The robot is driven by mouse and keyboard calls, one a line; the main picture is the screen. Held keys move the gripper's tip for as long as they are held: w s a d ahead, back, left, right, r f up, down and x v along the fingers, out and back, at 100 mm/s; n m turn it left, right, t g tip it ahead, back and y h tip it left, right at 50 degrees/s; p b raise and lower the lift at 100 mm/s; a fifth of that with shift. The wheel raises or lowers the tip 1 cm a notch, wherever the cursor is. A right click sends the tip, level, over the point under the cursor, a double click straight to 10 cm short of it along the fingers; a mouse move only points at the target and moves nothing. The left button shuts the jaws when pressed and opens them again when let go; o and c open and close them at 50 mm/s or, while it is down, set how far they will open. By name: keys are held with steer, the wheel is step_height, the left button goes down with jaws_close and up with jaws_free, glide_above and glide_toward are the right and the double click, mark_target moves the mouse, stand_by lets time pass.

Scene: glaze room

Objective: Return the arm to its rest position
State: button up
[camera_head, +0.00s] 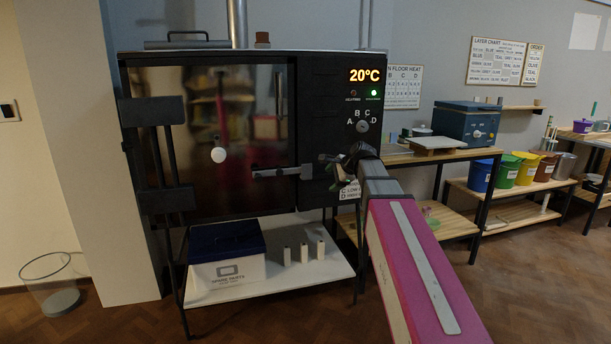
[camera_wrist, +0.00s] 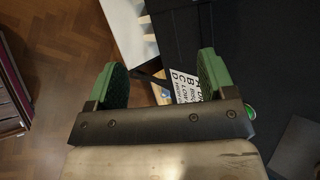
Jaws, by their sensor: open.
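My pink arm reaches forward from the lower right in the head view to the front of a dark kiln (camera_head: 315,110). My gripper (camera_head: 345,180) is at its end, in front of the kiln's right part, below the selector knob (camera_head: 362,126). In the wrist view my gripper (camera_wrist: 160,85) shows two green-padded fingers spread wide apart. Nothing is between the pads; a white lettered label (camera_wrist: 186,88) and a dark surface lie beyond them. In the head view the fingers are small and partly hidden by the wrist.
The kiln door (camera_head: 215,160) looks shut, with a latch bar (camera_head: 275,172) near my gripper. The display reads 20°C. A spare parts box (camera_head: 228,272) and several white posts stand on the shelf below. Workbenches with coloured buckets (camera_head: 500,172) are at right. A wire basket (camera_head: 55,285) stands left.

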steer(key=s+d+f+n+g+h, duration=0.2)
steer(key=s+d+f+n, duration=0.1)
steer(key=s+f, duration=0.5)
steer(key=s+d+f+n+g+h, duration=0.2)
steer(key=s+f+n, duration=0.4)
steer(key=f, duration=0.8)
steer(key=s+d+f+n+g+h, duration=0.2)
steer(key=s+f+n, duration=0.3)
steer(key=s+f, duration=0.6)
steer(key=shift+s+d+f+g, duration=0.4)
steer(key=shift+d+f, duration=0.15)
steer(key=shift+d, duration=0.3)
